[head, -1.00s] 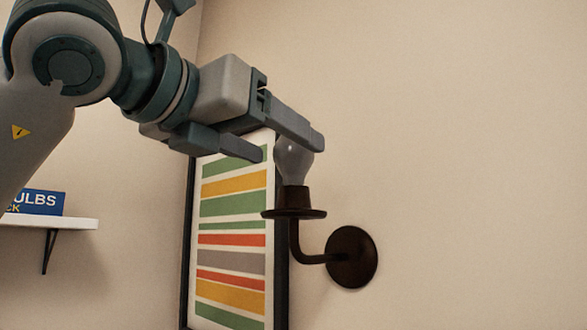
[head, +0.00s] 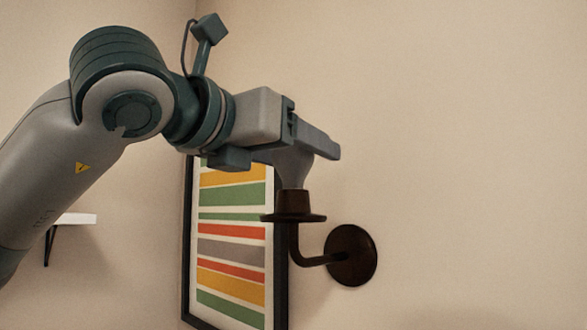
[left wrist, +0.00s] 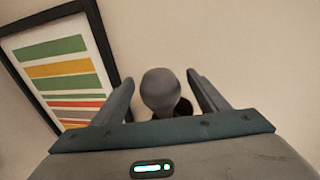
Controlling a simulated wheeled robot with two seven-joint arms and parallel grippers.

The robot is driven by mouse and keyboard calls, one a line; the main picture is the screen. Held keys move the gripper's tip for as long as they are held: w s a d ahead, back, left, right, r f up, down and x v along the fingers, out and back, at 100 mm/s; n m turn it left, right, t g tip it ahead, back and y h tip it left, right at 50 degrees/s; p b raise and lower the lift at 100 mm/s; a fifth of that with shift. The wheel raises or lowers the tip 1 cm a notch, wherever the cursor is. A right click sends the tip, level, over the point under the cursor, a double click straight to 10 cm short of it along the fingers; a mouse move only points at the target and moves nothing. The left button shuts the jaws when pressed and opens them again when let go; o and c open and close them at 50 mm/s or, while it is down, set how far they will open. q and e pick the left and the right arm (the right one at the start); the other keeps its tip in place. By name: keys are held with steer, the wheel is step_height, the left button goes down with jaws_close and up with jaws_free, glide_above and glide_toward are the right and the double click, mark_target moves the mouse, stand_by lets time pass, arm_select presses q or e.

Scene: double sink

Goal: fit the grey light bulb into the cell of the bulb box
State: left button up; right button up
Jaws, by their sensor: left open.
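The grey light bulb (head: 293,168) sits upright in a dark brown wall sconce (head: 295,204). Its upper part is hidden behind my left gripper (head: 318,150) in the head view. In the left wrist view the bulb (left wrist: 161,92) stands between the two fingers of my left gripper (left wrist: 158,98), which are open with a gap on each side. The near finger in the head view overlaps the bulb's top. The bulb box is not visible now. My right gripper is out of view.
A framed striped picture (head: 232,240) hangs on the wall behind and left of the sconce. A white shelf (head: 78,219) is at the left, mostly hidden by my left arm. The wall right of the sconce is clear.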

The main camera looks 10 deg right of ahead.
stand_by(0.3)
arm_select(q)
steer(key=c, duration=0.9)
steer(key=shift+r, duration=0.1)
steer(key=shift+r+b, duration=0.65)
steer(key=shift+r, duration=0.15)
step_height(320, 180, up, 2)
steer(key=shift+r+b, duration=0.1)
steer(key=shift+b, duration=0.45)
steer(key=s+d+r+b, duration=0.1)
steer(key=s+d+r, duration=0.1)
steer(key=s, duration=0.1)
steer(key=s+d+r+b, duration=0.1)
steer(key=s+d+r, duration=0.1)
steer(key=s, duration=0.1)
steer(key=s+d+r+b, duration=0.2)
steer(key=s+r, duration=0.1)
steer(key=shift+s+d, duration=0.3)
steer(key=shift+d, duration=0.1)
